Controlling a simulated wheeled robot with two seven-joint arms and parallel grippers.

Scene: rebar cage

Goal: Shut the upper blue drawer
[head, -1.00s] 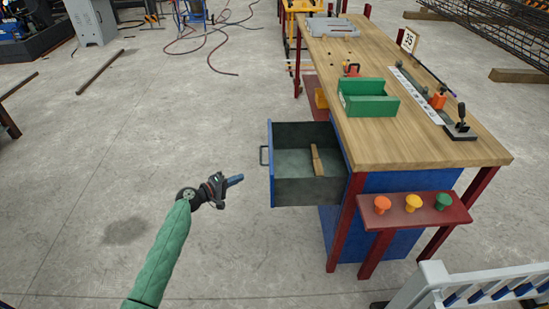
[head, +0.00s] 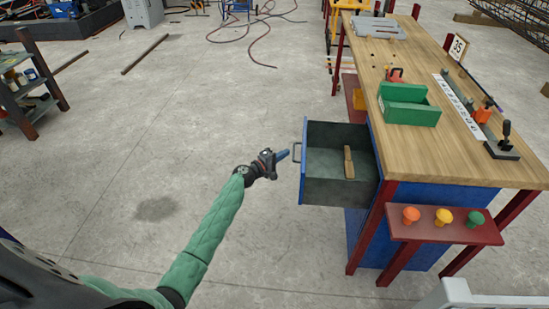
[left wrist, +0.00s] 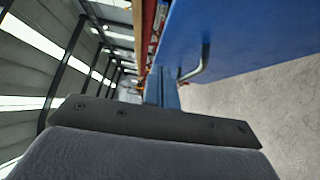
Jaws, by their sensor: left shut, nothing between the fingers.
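The upper blue drawer (head: 340,185) stands pulled out from the left side of the workbench, with a wooden-handled item (head: 348,162) inside. Its blue front (head: 303,165) carries a grey bar handle (head: 297,152). My left gripper (head: 283,154) is shut and empty, its blue fingers just left of the handle and pointing at the drawer front. I cannot tell if they touch. In the left wrist view the blue drawer front (left wrist: 250,35) and the handle (left wrist: 197,68) show close beside the fingers (left wrist: 162,88). My right gripper is not in view.
A red shelf with coloured knobs (head: 443,226) juts out at the front. A shelf rack (head: 35,85) stands at the far left. The floor left of the drawer is clear.

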